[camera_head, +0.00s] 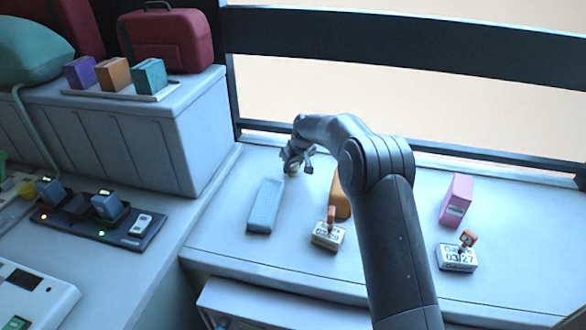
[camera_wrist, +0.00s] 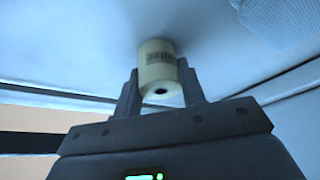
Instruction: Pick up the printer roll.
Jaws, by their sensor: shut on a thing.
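The printer roll (camera_wrist: 158,66) is a cream cylinder with a dark printed label and a dark core hole, seen large in the wrist view. My gripper (camera_wrist: 158,92) is shut on it, one finger on each side. In the head view my gripper (camera_head: 294,165) is at the back of the white counter, and the printer roll (camera_head: 292,170) shows only as a small pale patch, mostly hidden by the fingers. I cannot tell whether the roll touches the counter.
A blue-grey block (camera_head: 265,206) lies just in front of my gripper. An orange item (camera_head: 340,200) is partly behind my arm. Small printed boxes (camera_head: 327,237) and a pink box (camera_head: 456,200) stand nearby. A dark rail (camera_head: 400,66) runs behind the counter (camera_head: 225,225).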

